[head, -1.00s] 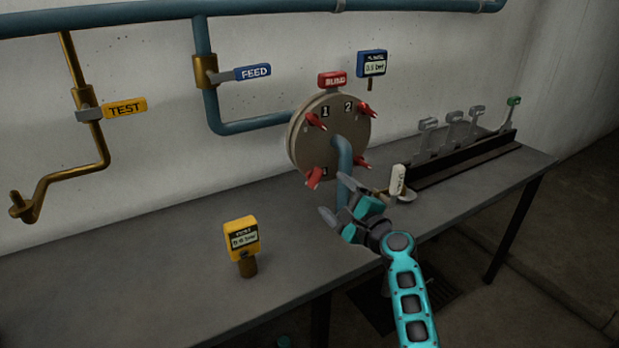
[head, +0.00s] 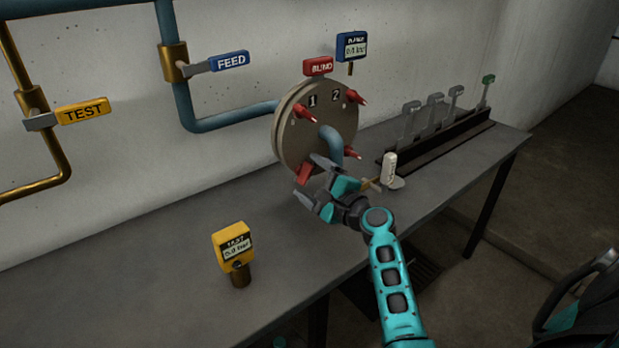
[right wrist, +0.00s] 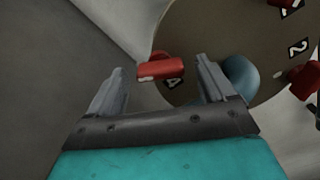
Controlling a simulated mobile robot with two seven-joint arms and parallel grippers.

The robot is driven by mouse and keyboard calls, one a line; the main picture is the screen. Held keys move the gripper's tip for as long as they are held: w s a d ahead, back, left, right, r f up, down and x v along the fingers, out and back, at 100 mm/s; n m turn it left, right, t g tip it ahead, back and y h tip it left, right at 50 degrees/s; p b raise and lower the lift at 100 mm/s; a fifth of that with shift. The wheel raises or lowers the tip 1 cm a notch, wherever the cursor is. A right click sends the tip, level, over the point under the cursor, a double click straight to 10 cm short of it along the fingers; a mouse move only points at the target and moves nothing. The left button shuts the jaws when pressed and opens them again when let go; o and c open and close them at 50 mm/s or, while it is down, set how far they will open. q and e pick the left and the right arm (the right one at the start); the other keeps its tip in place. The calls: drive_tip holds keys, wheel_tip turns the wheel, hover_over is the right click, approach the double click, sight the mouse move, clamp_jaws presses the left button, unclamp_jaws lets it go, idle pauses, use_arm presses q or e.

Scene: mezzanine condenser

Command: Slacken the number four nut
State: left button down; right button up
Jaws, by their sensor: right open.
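The round grey-brown flange (head: 294,140) hangs upright over the bench with red wing nuts around its face. Numbers 1 and 2 show on its upper half. The lower-left red nut (head: 304,173) is close to my right gripper (head: 322,182). In the right wrist view, a red nut (right wrist: 162,69) with a number that looks like 4 beside it sits just beyond and between the fingertips. My right gripper (right wrist: 157,88) is open with nothing between its fingers. In the head view the hand hides the number at this nut. My left gripper is not in view.
A blue pipe (head: 331,141) meets the flange's face right beside the nut. A yellow test gauge (head: 233,245) stands on the bench (head: 130,285). A red BLIND tag (head: 318,66) tops the flange.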

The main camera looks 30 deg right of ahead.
drive_tip(key=c, duration=1.1)
drive_tip(key=shift+o, duration=0.2)
drive_tip(key=shift+n, duration=0.3)
drive_tip(key=n+b, duration=0.4)
drive_tip(key=n, duration=0.6)
drive_tip(key=shift+n+b, duration=0.3)
drive_tip(key=shift+b, duration=0.05)
drive_tip(key=shift+n, duration=1.8)
